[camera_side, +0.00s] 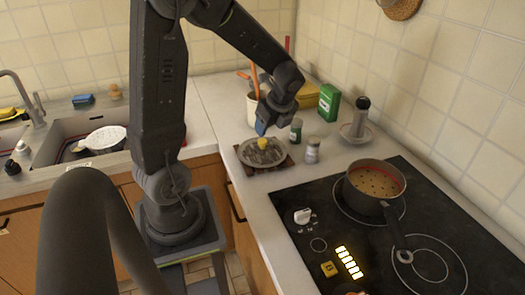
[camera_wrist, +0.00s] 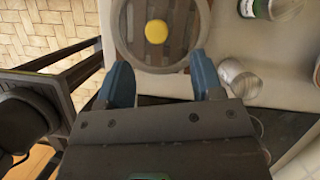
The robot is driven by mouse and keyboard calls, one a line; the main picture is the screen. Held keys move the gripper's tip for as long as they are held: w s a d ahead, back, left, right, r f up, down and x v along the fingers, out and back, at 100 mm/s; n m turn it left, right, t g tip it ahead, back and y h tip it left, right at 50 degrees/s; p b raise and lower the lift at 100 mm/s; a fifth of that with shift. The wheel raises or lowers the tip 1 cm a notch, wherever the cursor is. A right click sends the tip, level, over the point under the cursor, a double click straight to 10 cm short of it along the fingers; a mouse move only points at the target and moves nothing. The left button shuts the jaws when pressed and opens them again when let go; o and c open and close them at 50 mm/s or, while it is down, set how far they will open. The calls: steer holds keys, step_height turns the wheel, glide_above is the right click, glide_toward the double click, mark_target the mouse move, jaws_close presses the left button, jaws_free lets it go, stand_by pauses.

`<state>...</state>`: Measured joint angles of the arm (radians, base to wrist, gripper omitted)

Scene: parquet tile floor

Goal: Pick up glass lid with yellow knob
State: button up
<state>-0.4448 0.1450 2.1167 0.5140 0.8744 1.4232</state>
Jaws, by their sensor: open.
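The glass lid (camera_side: 270,153) lies flat on a dark trivet (camera_side: 283,165) on the counter, left of the stove. Its yellow knob (camera_side: 263,143) points up. In the wrist view the lid (camera_wrist: 125,42) shows at the top, with slats visible through the glass and the yellow knob (camera_wrist: 156,32) near its middle. My gripper (camera_side: 264,127) is just above the lid in the side view. In the wrist view its two blue fingers (camera_wrist: 162,76) are spread apart and empty, at the lid's near edge. The knob is ahead of the fingertips, not between them.
A spice jar (camera_side: 312,150) and a green-labelled jar (camera_side: 296,130) stand close to the lid's right. The jar (camera_wrist: 240,77) is near the right finger in the wrist view. A utensil crock (camera_side: 252,108) stands behind. A pot (camera_side: 374,187) sits on the stove.

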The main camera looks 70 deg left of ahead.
mark_target(263, 140)
steer(key=x, duration=0.7)
steer(key=shift+s+a+f, duration=0.1)
steer(key=shift+s+f, duration=0.05)
steer(key=shift+s, duration=0.1)
steer(key=c, duration=1.1)
